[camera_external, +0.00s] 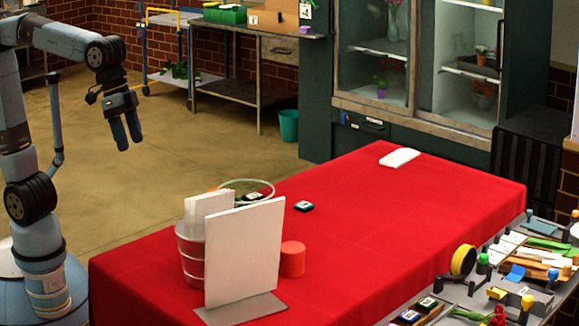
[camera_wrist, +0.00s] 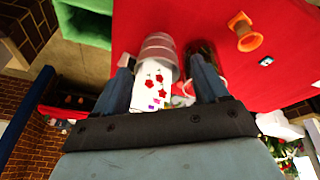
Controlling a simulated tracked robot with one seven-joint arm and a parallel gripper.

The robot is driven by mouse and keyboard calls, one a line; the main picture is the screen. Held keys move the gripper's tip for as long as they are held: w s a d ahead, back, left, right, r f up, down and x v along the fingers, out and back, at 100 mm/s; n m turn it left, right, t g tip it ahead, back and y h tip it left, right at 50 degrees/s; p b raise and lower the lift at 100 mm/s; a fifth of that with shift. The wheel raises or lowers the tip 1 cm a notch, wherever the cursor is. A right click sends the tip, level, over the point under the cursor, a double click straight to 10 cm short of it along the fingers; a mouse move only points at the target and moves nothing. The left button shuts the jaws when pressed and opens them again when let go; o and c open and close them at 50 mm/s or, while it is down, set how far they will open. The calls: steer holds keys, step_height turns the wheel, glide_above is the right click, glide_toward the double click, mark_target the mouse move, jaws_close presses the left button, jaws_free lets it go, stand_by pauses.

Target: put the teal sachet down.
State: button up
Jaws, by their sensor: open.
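A small dark teal sachet (camera_external: 303,206) with a white label lies flat on the red table (camera_external: 400,220), to the right of a clear round glass vessel. A small dark item with a white label (camera_wrist: 266,61), probably the same sachet, shows on the red cloth in the wrist view. My gripper (camera_external: 129,144) is raised, pointing down, left of the table and well apart from the sachet. Its fingers (camera_wrist: 162,64) are spread in the wrist view, with nothing seen held between them.
A metal bucket (camera_external: 190,262) holding white cards stands behind a white upright board (camera_external: 245,250). An orange cylinder (camera_external: 292,260) is beside the board. Another dark labelled item (camera_external: 254,196) sits at the glass vessel (camera_external: 232,183). A white block (camera_external: 399,158) lies far right; the table's middle is clear.

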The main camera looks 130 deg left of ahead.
steer(key=s+d+f+m+t, duration=0.1)
steer(key=s+d+f+m, duration=0.2)
steer(key=s+d, duration=0.3)
steer(key=s+d+f+m, duration=0.3)
steer(key=s+d+f, duration=0.2)
steer(key=s, duration=0.6)
steer(key=shift+d+t+h, duration=0.4)
steer(key=shift+d, duration=0.45)
